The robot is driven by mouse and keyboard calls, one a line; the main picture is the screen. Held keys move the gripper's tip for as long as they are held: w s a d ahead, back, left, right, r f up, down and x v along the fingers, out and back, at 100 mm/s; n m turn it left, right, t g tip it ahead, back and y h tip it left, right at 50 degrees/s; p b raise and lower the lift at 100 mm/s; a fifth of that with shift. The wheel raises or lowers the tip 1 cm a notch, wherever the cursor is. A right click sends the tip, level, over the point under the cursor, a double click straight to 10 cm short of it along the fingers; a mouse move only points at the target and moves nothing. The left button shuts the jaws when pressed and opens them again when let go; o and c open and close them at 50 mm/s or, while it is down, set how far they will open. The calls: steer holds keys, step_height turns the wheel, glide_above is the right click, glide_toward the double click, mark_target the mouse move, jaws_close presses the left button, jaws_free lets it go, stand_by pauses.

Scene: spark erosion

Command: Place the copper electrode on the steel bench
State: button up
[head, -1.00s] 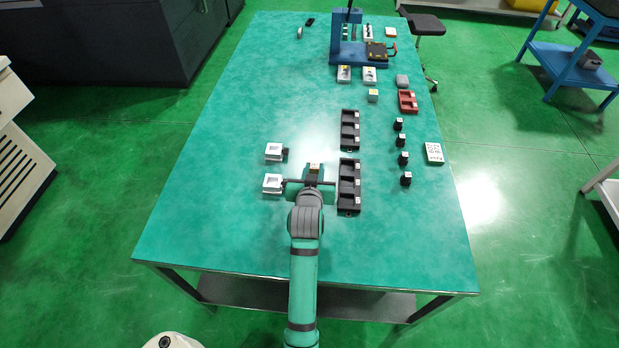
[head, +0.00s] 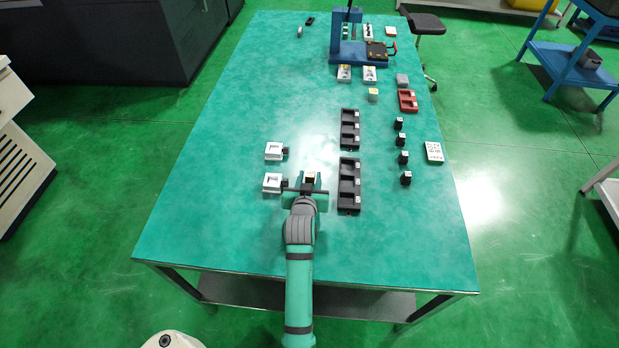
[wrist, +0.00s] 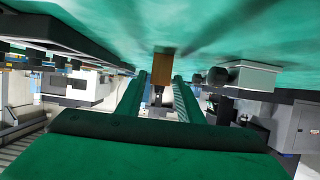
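The copper electrode (wrist: 162,68) is between my two green fingertips in the wrist view, its orange-brown body close to the bench surface. I cannot tell whether it touches the bench. My gripper (wrist: 160,85) appears shut on it, with the fingers level and low over the bench. In the head view the electrode's pale-topped end (head: 310,176) shows just beyond my gripper (head: 309,189). The steel bench (head: 230,235) is the large table with a green top. My gripper and wrist hide much of the electrode's lower part.
White blocks with dark knobs (head: 273,152) (head: 272,183) stand just left of my gripper. Black trays (head: 349,187) (head: 350,128) lie close on its right. Several small black holders stand farther right. A blue press (head: 345,52) is at the far end. The bench's near left is clear.

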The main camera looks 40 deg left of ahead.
mark_target(342, 280)
steer(key=shift+o, duration=0.3)
